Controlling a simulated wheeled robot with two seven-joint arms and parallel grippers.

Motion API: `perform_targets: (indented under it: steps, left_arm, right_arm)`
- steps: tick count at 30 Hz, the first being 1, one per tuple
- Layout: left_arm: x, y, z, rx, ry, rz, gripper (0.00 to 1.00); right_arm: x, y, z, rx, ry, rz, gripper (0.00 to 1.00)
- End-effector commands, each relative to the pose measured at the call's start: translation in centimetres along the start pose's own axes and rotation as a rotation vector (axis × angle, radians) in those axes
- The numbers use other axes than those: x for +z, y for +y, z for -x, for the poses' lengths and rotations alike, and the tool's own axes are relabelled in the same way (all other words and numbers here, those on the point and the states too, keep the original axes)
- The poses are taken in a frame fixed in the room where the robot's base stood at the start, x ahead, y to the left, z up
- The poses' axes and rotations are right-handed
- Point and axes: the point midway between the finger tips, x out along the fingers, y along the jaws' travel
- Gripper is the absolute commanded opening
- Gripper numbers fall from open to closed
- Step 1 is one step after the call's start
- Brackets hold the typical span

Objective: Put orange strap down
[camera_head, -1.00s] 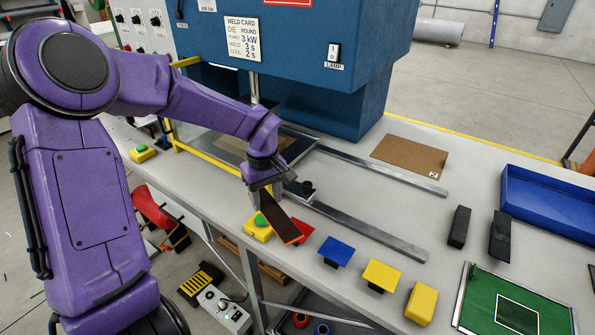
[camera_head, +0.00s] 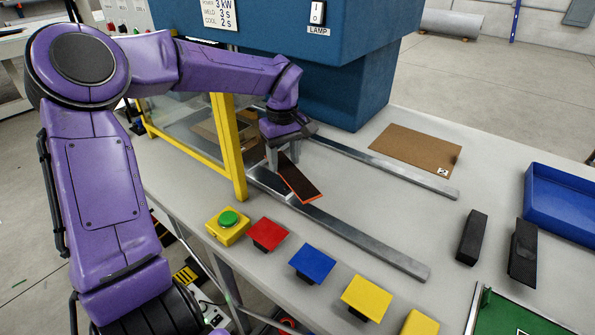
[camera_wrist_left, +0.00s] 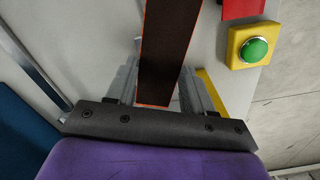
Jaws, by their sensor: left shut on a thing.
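The orange strap (camera_head: 302,184) is a dark brown strip with thin orange edges. My left gripper (camera_head: 284,162) is shut on one end of it and holds it tilted, its free end pointing toward the front right. Gripper and strap are over the front metal rail (camera_head: 370,240), beside the welder's yellow guard frame. In the left wrist view the strap (camera_wrist_left: 172,45) runs up from between the fingers. I cannot tell whether it touches anything below. My right gripper is not in view.
A green button on a yellow box (camera_head: 228,220) and red (camera_head: 267,234), blue (camera_head: 312,262) and yellow (camera_head: 366,297) plates line the front edge. A yellow guard post (camera_head: 229,150) stands just left of the gripper. Two black blocks and a blue tray (camera_head: 560,205) are at right.

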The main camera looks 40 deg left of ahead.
Motion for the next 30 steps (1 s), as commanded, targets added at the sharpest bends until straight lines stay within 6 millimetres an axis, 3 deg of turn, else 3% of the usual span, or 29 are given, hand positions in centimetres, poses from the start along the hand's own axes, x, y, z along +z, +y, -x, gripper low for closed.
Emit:
perform_targets:
  steps: [1,3,6,15,20,25,30]
  left_arm:
    - [-0.5,0.6,-1.1,-0.002,0.004,0.004,0.23]
    - [-1.5,2.0,-1.6,-0.006,0.005,0.003,0.23]
    - [-2.7,3.7,-1.6,-0.008,0.005,0.002,0.23]
    - [-4.9,6.9,-6.3,-0.006,0.004,-0.001,0.23]
    - [-5.5,7.8,-7.7,-0.004,0.004,-0.001,0.23]
    - [-5.5,7.9,-10.4,-0.005,0.003,-0.002,0.23]
    - [-5.6,8.0,-10.9,-0.001,0.003,-0.001,0.23]
  right_arm:
    - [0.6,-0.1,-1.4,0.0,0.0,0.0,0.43]
    - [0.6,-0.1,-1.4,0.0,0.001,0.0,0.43]
    - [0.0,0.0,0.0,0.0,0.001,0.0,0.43]
    - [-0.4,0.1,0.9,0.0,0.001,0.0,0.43]
    - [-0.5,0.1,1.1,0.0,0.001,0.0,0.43]
    - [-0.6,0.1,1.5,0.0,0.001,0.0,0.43]
    - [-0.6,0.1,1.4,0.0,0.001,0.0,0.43]
